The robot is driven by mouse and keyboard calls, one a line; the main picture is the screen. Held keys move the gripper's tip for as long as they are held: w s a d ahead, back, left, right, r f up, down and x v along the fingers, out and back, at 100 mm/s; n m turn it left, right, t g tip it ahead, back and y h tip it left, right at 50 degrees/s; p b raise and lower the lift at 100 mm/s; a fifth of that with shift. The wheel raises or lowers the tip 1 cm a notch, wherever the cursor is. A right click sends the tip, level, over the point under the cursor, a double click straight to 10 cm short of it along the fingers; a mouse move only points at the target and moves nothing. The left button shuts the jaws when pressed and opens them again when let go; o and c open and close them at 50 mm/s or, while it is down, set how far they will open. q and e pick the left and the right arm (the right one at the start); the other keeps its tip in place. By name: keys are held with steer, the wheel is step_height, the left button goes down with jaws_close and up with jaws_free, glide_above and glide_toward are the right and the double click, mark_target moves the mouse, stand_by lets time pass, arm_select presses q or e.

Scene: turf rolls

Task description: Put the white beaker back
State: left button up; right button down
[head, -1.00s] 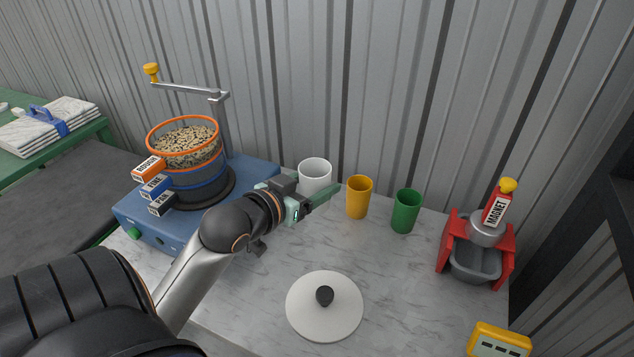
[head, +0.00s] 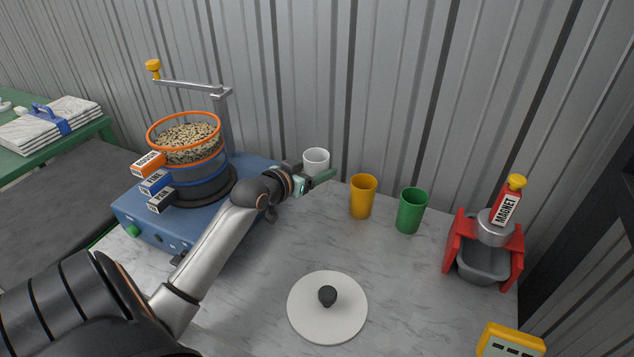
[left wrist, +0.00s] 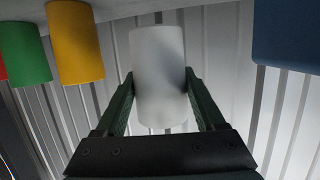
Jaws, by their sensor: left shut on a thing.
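The white beaker (head: 316,158) is upright near the back edge of the marble bench, left of the orange cup (head: 362,197) and green cup (head: 411,211). My left gripper (head: 318,180) is shut on it, with one finger along each side, as the left wrist view shows around the white beaker (left wrist: 158,75). The gripper hides the beaker's lower part in the head view. I cannot tell whether its base touches the bench. My right gripper is not in view.
The blue sieve machine (head: 150,222) with its grain-filled sieve (head: 186,140) stands just left of the beaker. A white lid (head: 345,315) lies at the front. A red magnet stand (head: 455,245) and yellow device (head: 510,338) are on the right.

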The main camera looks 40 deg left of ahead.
arm_select(q)
steer(key=shift+w+a+f, duration=0.3)
steer(key=shift+w+f, duration=0.2)
steer(key=shift+f, duration=1.7)
steer(key=shift+f+b, duration=0.15)
steer(key=shift+b, duration=0.15)
steer(key=o, duration=1.6)
